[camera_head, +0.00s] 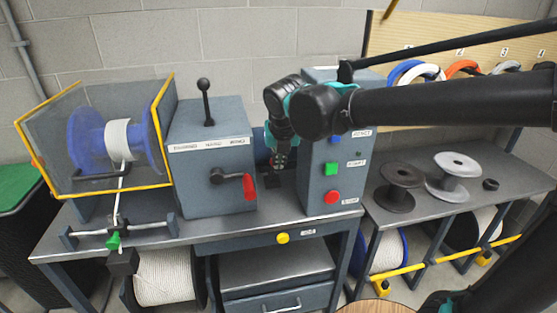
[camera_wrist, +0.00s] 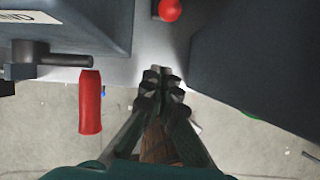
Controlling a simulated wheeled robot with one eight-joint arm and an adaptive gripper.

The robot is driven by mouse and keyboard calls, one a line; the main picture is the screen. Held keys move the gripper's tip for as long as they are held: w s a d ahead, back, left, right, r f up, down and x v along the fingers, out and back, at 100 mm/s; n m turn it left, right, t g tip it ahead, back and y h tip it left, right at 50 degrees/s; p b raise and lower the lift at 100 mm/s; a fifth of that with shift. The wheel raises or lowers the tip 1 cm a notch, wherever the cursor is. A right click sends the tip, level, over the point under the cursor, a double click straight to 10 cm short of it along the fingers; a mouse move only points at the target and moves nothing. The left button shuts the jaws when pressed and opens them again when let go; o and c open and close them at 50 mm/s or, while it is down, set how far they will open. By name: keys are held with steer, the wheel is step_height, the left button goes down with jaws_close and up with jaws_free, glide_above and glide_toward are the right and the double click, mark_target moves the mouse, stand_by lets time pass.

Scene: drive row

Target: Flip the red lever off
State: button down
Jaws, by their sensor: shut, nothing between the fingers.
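My gripper is shut and empty, pointing down. In the head view my gripper (camera_head: 279,168) is between the gearbox and the control box, partly hidden by my arm. A round red knob (camera_wrist: 169,10) shows beyond the fingertips in the wrist view; what it belongs to is unclear.
The control box (camera_head: 325,165), with green and red buttons, stands close on the right. A black-knobbed lever (camera_head: 206,98) rises from the gearbox top. A blue reel (camera_head: 85,142) sits in a yellow-edged guard at left. Spools (camera_head: 398,187) stand on the right bench.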

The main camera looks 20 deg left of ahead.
steer(key=w+a+f, duration=0.3)
steer(key=w+f, duration=0.3)
steer(key=shift+w, duration=0.2)
stand_by(0.4)
